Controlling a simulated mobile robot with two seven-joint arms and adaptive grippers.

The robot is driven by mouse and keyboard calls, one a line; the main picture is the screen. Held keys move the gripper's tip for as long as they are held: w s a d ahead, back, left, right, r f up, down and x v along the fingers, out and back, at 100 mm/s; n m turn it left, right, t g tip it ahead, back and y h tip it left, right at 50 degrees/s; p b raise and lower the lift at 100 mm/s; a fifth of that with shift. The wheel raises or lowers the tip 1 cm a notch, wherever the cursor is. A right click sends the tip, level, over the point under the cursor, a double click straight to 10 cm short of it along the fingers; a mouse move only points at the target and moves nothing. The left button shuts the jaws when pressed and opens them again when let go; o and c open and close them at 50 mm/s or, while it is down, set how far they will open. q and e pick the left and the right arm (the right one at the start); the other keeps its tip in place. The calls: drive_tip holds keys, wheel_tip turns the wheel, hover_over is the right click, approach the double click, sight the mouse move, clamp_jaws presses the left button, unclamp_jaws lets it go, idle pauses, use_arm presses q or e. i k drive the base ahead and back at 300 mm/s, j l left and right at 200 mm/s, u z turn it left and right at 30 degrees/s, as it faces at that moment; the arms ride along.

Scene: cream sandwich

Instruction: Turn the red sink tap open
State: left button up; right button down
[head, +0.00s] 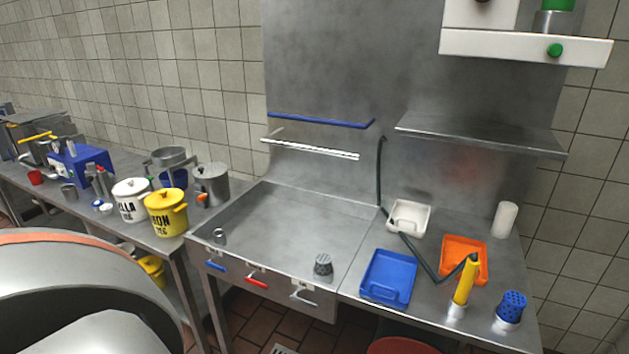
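A red lever handle (257,283) sits on the front panel of the steel sink unit (285,225), between a blue handle (215,265) and a pale grey handle (303,298). It looks like the red tap, and it lies roughly level across the panel. I cannot tell from this view whether it is open or closed. No water shows on the steel top. Neither of my grippers is in view, and nothing touches the red handle.
White and yellow pots (166,212) stand left. A large grey rounded shape fills the lower left.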

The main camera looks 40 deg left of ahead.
sight(249, 279)
drive_tip(key=u, duration=1.75)
